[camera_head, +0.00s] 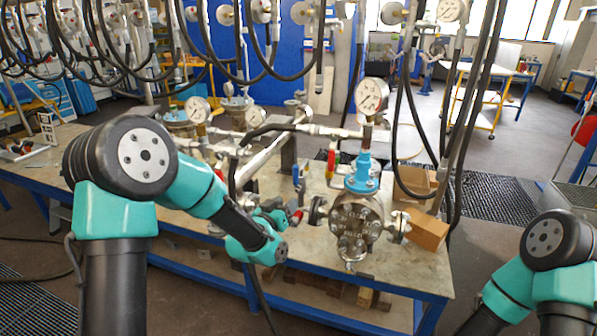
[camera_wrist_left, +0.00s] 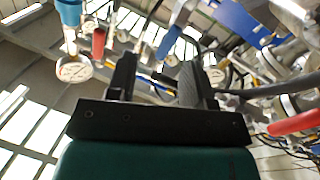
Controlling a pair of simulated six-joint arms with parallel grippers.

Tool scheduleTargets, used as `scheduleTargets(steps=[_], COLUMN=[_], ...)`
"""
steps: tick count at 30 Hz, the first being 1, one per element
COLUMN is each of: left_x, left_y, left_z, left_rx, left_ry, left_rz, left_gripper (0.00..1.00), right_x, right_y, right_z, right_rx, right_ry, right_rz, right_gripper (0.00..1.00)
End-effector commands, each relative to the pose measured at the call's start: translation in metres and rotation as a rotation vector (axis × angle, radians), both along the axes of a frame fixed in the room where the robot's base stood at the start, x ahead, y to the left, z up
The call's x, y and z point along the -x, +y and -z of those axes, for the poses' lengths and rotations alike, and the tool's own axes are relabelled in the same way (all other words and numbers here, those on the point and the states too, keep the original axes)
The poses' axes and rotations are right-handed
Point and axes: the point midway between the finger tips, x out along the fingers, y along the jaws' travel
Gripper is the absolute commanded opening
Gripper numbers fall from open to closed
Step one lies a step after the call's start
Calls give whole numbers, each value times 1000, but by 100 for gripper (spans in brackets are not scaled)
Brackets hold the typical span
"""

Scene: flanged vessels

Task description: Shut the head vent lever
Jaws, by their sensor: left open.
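A flanged vessel (camera_head: 357,225) with a bolted face stands on the bench, with a blue fitting (camera_head: 363,172) and a gauge above it. A red lever (camera_head: 331,162) hangs from the pipe just left of the blue fitting; I cannot tell for certain that it is the head vent lever. In the left wrist view a red lever (camera_wrist_left: 98,42) shows beside a blue fitting (camera_wrist_left: 68,12), beyond the fingers. My left gripper (camera_head: 296,216) is low, left of the vessel. Its fingers (camera_wrist_left: 155,78) are apart with no lever held between them. My right gripper is out of view.
A blue-handled valve (camera_head: 295,174) stands close above my left gripper. Another red handle (camera_head: 219,175) is further left, partly behind my arm. Black hoses (camera_head: 402,110) hang near the vessel. Cardboard boxes (camera_head: 427,230) sit right of it. The bench's front right (camera_head: 415,275) is clear.

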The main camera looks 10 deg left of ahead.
Motion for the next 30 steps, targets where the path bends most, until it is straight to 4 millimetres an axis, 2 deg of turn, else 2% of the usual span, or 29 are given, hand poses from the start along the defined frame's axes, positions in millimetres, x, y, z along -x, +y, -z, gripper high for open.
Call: scheduleTargets(steps=[1,3,9,22,26,30], left_x=[7,16,31,30,23,7], left_y=[12,24,41,41,38,33], left_z=[-13,-25,-42,-43,-42,-43], left_rx=[-50,-119,-238,-247,-247,-246], left_ry=[-12,-24,-42,-42,-41,-43], left_rz=[-1,1,8,9,10,10], left_gripper=[47,47,47,47,47,47], right_x=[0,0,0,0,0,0], right_y=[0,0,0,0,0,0], right_z=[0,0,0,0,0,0], right_rx=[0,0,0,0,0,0], right_ry=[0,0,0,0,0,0], right_rz=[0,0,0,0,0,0], right_gripper=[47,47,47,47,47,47])
